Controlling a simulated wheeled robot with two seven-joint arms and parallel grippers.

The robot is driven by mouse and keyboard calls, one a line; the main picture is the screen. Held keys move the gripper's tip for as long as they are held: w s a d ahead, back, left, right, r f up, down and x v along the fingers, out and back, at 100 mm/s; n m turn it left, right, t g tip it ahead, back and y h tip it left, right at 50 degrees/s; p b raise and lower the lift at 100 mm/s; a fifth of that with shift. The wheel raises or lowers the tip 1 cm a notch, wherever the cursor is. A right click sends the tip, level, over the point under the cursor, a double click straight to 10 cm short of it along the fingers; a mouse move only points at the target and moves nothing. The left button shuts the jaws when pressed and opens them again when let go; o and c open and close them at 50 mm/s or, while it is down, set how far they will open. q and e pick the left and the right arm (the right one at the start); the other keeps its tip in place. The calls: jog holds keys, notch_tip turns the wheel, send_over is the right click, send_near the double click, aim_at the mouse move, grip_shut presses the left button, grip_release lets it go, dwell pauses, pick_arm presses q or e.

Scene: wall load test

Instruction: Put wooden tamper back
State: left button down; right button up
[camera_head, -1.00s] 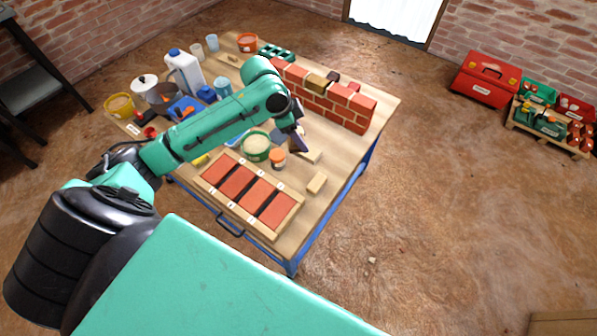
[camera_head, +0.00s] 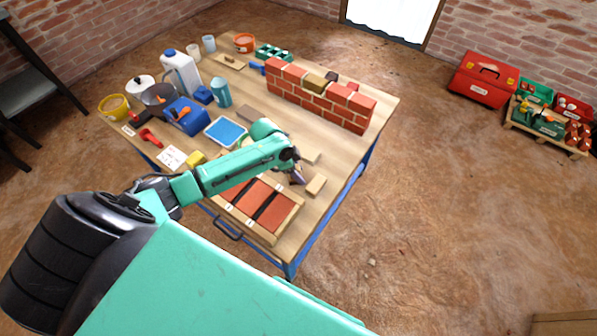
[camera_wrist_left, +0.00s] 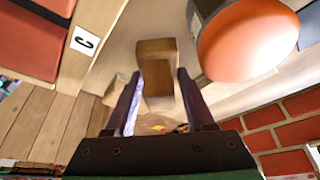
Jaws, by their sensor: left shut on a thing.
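My left gripper (camera_head: 297,177) is low over the worktable, just right of the brick tray. In the left wrist view its two fingers (camera_wrist_left: 158,100) are shut on the wooden tamper (camera_wrist_left: 157,72), a light brown wooden piece that sits between them. A small wooden block (camera_head: 316,184) lies on the table close to the right of the gripper. My right gripper is in neither view.
The tray of red bricks (camera_head: 275,217) is at the front. A low brick wall (camera_head: 322,98) stands behind. The table's right edge is near.

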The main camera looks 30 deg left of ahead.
pick_arm(q)
jog(key=shift+c, duration=2.2)
grip_release()
jog(key=shift+o, duration=0.9)
jog(key=p+v, duration=0.2)
jog(key=v, duration=1)
